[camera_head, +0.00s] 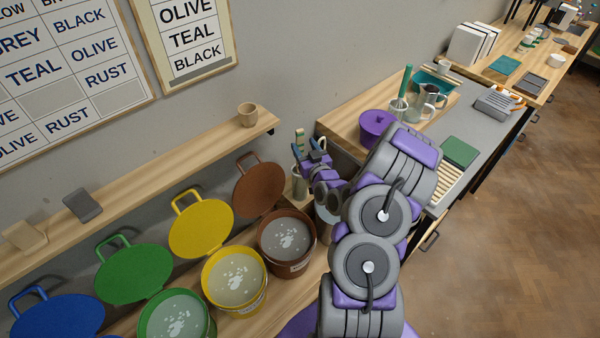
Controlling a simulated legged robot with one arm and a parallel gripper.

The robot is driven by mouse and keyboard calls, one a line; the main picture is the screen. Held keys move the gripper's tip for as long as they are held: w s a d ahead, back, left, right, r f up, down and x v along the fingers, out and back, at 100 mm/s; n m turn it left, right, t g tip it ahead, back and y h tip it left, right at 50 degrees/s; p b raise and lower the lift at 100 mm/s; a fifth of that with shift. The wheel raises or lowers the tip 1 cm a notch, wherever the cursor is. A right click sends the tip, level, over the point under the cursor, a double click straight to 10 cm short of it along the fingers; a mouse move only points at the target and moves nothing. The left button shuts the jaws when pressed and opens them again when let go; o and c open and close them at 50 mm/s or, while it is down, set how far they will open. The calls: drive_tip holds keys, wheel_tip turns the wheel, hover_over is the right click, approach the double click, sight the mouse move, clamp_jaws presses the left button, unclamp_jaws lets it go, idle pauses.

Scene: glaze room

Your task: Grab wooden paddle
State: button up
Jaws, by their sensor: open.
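A pale container (299,187) on the bench by the wall holds several upright tools. A slim tan and green piece (299,138) stands up out of it and may be the wooden paddle, but it is too small to be sure. My gripper (312,166) is at the container, close to the tool tops. It is open, and I see nothing held between its jaws. My gripper and arm hide part of the container and tools, so I cannot tell whether they touch.
Open buckets of glaze, brown (287,232), yellow (234,278) and green (177,318), stand left of my arm, lids leaning behind. A wall shelf (150,180) holds a small cup (247,114). A purple pot (376,125) and metal pitchers (428,100) stand beyond. Floor at right is clear.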

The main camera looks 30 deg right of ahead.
sight(301, 141)
drive_tip(key=shift+b+x, duration=0.65)
drive_tip(key=shift+x, duration=1.55)
drive_tip(key=shift+f, duration=0.15)
drive_tip(key=c, duration=1.1)
